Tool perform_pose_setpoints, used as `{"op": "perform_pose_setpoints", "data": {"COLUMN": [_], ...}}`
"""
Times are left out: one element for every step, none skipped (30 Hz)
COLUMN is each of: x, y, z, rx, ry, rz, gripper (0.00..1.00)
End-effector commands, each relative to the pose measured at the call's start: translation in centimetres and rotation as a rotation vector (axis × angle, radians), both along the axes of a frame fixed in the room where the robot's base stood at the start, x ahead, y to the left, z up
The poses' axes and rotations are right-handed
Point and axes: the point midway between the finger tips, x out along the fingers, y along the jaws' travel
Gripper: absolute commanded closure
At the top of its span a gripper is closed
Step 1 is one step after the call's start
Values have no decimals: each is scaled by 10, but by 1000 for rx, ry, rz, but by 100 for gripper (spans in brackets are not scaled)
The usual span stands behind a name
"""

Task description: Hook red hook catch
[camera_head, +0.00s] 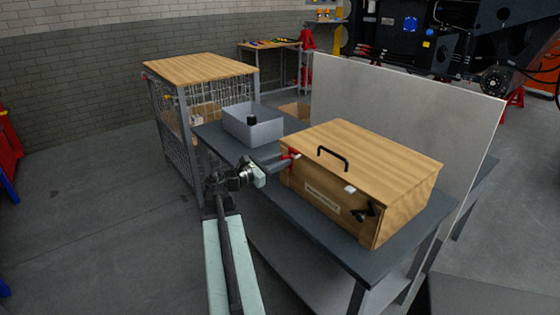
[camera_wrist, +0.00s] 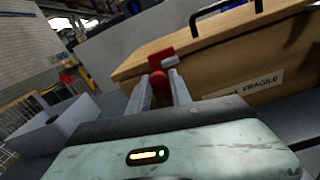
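The red hook catch (camera_head: 289,156) is at the left end of the wooden box (camera_head: 393,158), near its lid edge. In the wrist view the catch (camera_wrist: 161,59) has an upright red part beside a small pale block on the box, and a rounded red end below. My gripper (camera_head: 283,160) reaches to it from the left. In the wrist view my gripper's two grey fingers (camera_wrist: 159,83) stand a small way apart, with the rounded red end filling the gap at their tips. The fingers look shut on it; the exact contact is partly hidden.
The box stands on a dark workbench (camera_head: 340,247) and has a black lid handle (camera_head: 333,154) and a black latch (camera_head: 364,211). A grey bin (camera_head: 262,128) is behind my gripper. A pale panel (camera_head: 405,110) stands behind the box. Open floor lies left.

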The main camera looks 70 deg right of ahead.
Motion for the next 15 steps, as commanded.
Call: {"op": "perform_pose_setpoints", "data": {"x": [-1,-1,-1,-1,-1,-1,-1,-1,0,0,0,2,4,7,11], "y": [1,1,1,0,0,0,0,0,0,0,1,4,7,11,18], "z": [-1,-1,0,0,0,0,0,0,0,0,0,0,0,0,0], "rx": [1,0,0,1,1,1,0,0,0,0,0,0,-1,0,0], "ry": [-1,0,0,1,1,1,1,1,1,1,1,1,2,1,1], "rz": [-3,-3,-2,-2,-1,-1,-1,-1,0,0,0,1,2,3,4], "gripper": [61,58,58,58,58,58,58,58,58,58,58,58,58,58,58]}}
